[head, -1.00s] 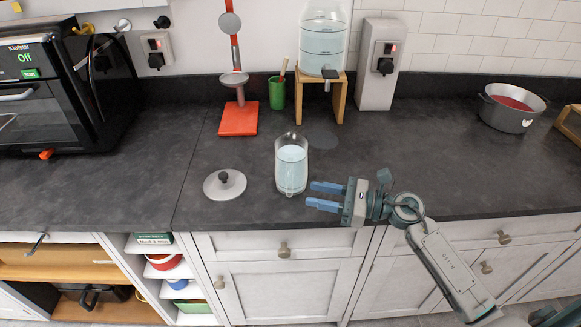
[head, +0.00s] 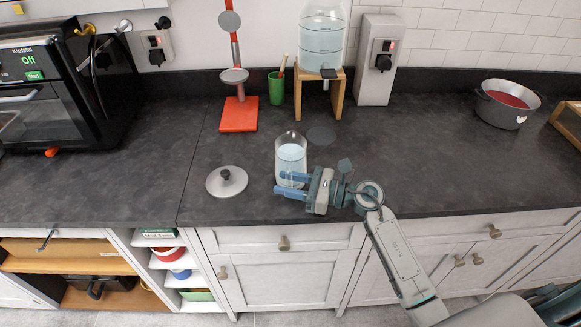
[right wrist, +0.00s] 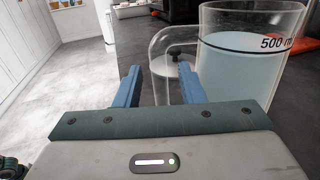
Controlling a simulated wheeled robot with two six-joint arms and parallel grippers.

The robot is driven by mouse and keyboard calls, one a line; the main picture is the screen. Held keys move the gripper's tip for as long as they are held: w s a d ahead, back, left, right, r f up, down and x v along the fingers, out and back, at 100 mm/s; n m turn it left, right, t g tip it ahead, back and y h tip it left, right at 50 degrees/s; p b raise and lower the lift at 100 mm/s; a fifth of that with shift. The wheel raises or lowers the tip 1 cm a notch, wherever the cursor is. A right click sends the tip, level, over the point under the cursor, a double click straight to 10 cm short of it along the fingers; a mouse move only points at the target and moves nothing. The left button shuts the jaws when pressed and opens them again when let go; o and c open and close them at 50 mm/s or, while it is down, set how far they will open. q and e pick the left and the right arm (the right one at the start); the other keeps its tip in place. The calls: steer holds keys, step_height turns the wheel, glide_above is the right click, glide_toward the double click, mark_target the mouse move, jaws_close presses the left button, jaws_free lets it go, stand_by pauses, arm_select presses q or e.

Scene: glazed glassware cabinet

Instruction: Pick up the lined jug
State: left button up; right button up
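The lined jug (head: 291,152) is clear glass with pale bluish liquid in it and stands upright near the counter's front edge. In the right wrist view the jug (right wrist: 240,65) shows a "500 m…" mark, and its clear loop handle (right wrist: 158,55) points toward the left. My right gripper (head: 279,183) is open, with its blue fingers level at the jug's front side. In the wrist view the fingers (right wrist: 159,86) stand apart with the handle seen between them; I cannot tell whether they touch it. My left gripper is not in view.
A grey lid with a dark knob (head: 227,181) lies left of the jug. Behind stand a red stand (head: 238,114), a green cup (head: 276,88) and a large dispenser (head: 322,40) on a wooden stand. A pot (head: 507,104) is at the back right. The counter between is clear.

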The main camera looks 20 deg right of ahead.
mark_target(289, 173)
jaws_close()
steer(key=shift+r, duration=0.2)
stand_by(0.3)
steer(key=shift+r+b, duration=0.8)
steer(key=shift+r, duration=0.65)
steer(key=s+d+b, duration=0.2)
steer(key=s, duration=0.5)
steer(key=s+d+r+b, duration=0.1)
steer(key=s+d+b, duration=0.2)
steer(key=s, duration=0.4)
steer(key=shift+s+d+r, duration=0.2)
steer(key=shift+r, duration=0.1)
steer(key=shift+s, duration=0.15)
